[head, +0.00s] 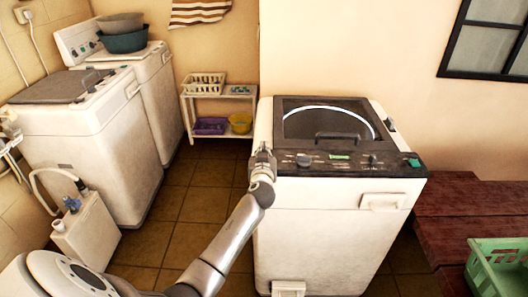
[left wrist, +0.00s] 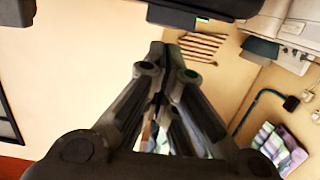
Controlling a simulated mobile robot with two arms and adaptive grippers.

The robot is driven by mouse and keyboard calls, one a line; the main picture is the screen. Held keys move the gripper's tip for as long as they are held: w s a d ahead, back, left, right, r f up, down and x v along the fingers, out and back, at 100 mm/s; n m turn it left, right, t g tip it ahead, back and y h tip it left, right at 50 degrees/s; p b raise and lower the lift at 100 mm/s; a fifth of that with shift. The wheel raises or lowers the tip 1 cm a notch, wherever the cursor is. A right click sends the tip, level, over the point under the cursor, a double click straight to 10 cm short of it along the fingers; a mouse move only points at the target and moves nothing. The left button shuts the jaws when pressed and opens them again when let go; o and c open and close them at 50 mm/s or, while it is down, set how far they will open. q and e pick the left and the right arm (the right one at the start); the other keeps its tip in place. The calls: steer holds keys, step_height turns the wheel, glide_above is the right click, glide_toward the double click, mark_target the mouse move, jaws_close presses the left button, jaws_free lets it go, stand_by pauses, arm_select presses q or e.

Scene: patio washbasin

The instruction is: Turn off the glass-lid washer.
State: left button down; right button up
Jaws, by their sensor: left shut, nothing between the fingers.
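The glass-lid washer (head: 335,225) is a white top-loader in the middle of the head view, with its dark-framed glass lid (head: 328,122) down. Its black front panel carries a dark knob at the left, a lit green display (head: 340,157), another knob, and a green button (head: 413,162) at the right end. My left gripper (head: 264,150) is shut and empty at the panel's left end; I cannot tell whether it touches. In the left wrist view its closed fingers (left wrist: 158,52) point toward a dark edge at the top. My right gripper is not in view.
Two other white washers (head: 90,135) stand at the left, the rear one holding basins (head: 123,40). A low white shelf (head: 218,104) with baskets is behind. A dark red bench (head: 470,215) with a green crate (head: 495,265) is at the right. Tiled floor (head: 190,215) is open left of the glass-lid washer.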

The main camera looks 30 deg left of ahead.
arm_select(q)
steer(key=shift+f, duration=0.4)
